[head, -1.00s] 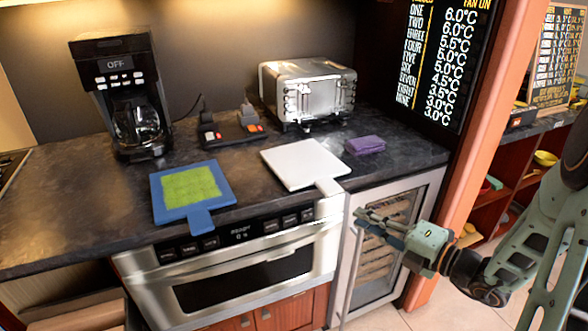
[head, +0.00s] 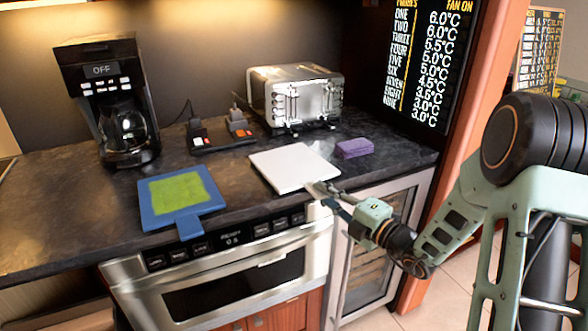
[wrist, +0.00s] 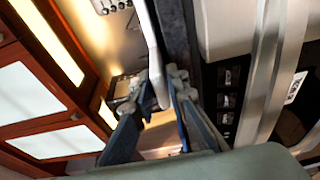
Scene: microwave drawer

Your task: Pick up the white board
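The white board (head: 293,166) lies flat on the dark counter, its handle end reaching over the front edge. My gripper (head: 324,194) is at that handle, at the counter's front edge, and hides part of it. In the wrist view the board (wrist: 151,45) shows edge-on as a white strip running down between the two fingers. My gripper (wrist: 160,88) is open there, with a finger on each side of the handle. The gap to each finger is narrow, and I cannot tell whether either one touches.
A purple sponge (head: 354,148) lies right of the board, and a silver toaster (head: 294,98) stands behind it. A blue board with a green top (head: 177,194) lies to the left. A coffee maker (head: 108,95) stands back left. Below is the microwave drawer (head: 225,275).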

